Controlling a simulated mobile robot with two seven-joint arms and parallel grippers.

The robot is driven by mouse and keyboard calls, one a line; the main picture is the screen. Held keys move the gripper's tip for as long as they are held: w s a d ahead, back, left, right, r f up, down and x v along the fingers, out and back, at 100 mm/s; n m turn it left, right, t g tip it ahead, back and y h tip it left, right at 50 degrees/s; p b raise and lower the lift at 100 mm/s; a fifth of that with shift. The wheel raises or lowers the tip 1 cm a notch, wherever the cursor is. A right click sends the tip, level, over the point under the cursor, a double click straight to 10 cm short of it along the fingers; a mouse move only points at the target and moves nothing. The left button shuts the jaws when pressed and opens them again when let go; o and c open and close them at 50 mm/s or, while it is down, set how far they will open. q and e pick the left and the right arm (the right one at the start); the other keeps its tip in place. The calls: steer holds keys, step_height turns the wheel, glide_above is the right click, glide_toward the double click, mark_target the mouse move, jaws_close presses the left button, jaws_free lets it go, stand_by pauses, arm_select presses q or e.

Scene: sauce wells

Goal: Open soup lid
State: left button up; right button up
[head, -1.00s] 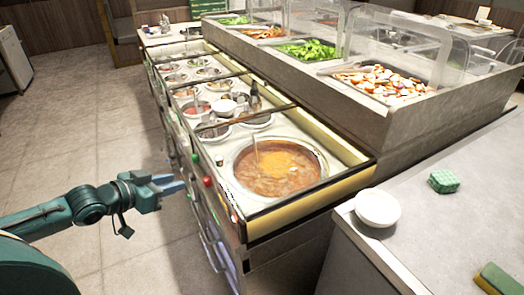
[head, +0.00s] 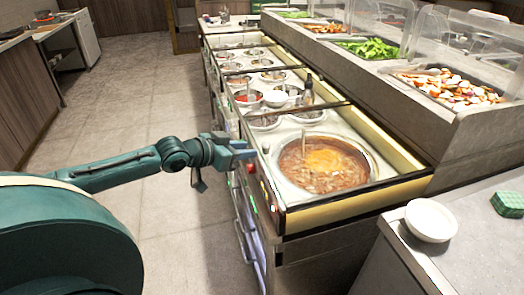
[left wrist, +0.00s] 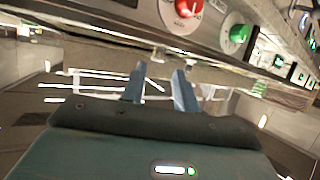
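The soup (head: 325,166), orange-brown, shows in a large round well in the near section of the counter. A thin upright piece, perhaps a handle, stands at its left side. I cannot make out a separate lid; a clear one cannot be ruled out. My left gripper (head: 246,150) is just left of the counter's front edge, near the soup section, and looks empty. In the left wrist view its two blue fingers (left wrist: 159,88) are apart with nothing between them. My right gripper is not in view.
The counter front carries a red knob (left wrist: 181,10) and a green knob (left wrist: 238,36) near my left gripper. Smaller sauce wells and a dark bottle (head: 308,89) lie beyond the soup. A white bowl (head: 431,220) sits on the right counter. The floor at left is clear.

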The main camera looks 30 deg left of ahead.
mark_target(263, 148)
arm_select(q)
steer(key=shift+x, duration=3.4)
jaws_close()
steer(key=shift+d, duration=0.1)
